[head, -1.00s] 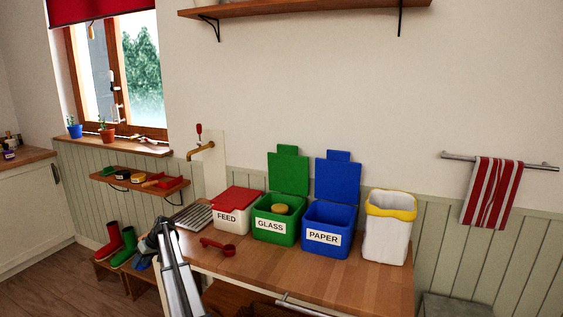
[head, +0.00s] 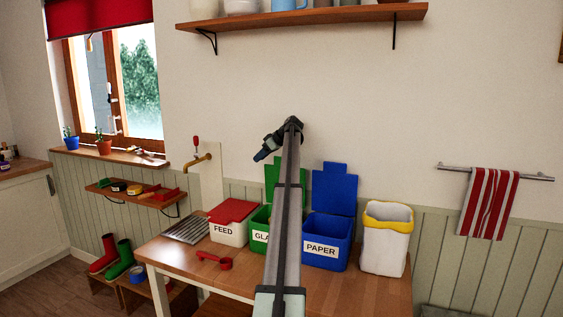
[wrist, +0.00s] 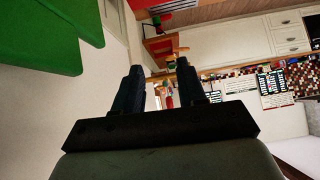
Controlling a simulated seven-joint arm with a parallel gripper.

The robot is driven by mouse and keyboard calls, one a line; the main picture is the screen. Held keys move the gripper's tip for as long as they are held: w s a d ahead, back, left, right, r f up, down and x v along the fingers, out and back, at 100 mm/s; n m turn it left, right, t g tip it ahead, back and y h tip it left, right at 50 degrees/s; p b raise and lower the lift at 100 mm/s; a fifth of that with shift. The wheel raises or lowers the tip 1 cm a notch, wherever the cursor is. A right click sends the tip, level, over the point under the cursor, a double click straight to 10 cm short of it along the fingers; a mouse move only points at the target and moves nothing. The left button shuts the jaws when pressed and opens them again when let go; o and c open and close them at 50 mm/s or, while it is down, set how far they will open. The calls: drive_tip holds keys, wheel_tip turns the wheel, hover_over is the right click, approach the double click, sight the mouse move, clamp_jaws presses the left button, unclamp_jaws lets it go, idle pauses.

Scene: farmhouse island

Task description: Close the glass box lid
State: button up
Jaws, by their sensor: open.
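The green GLASS box (head: 259,229) stands on the wooden counter, partly hidden behind my arm. Its green lid (head: 271,180) is upright, raised at the back of the box. In the wrist view a large green panel, apparently the lid (wrist: 50,35), fills the upper left, to the left of my fingers and apart from them. My gripper (head: 264,150) is above the lid's top edge, in front of the wall, pointing left. In the wrist view my gripper (wrist: 158,85) is open with nothing between its fingers.
The blue PAPER box (head: 325,240) with raised lid stands right of the GLASS box, then a white bin (head: 384,245) with a yellow rim. The closed FEED box (head: 230,222) and a brass tap (head: 198,162) are left. A shelf (head: 300,16) is above.

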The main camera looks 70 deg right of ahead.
drive_tip(key=s+d+r, duration=0.3)
drive_tip(key=s, duration=0.5)
drive_tip(key=s+d+r, duration=0.3)
drive_tip(key=s+r, duration=0.1)
drive_tip(key=s, duration=0.4)
drive_tip(key=shift+n+h, duration=0.4)
drive_tip(key=x, duration=1.3)
drive_tip(key=shift+f, duration=0.5)
clamp_jaws()
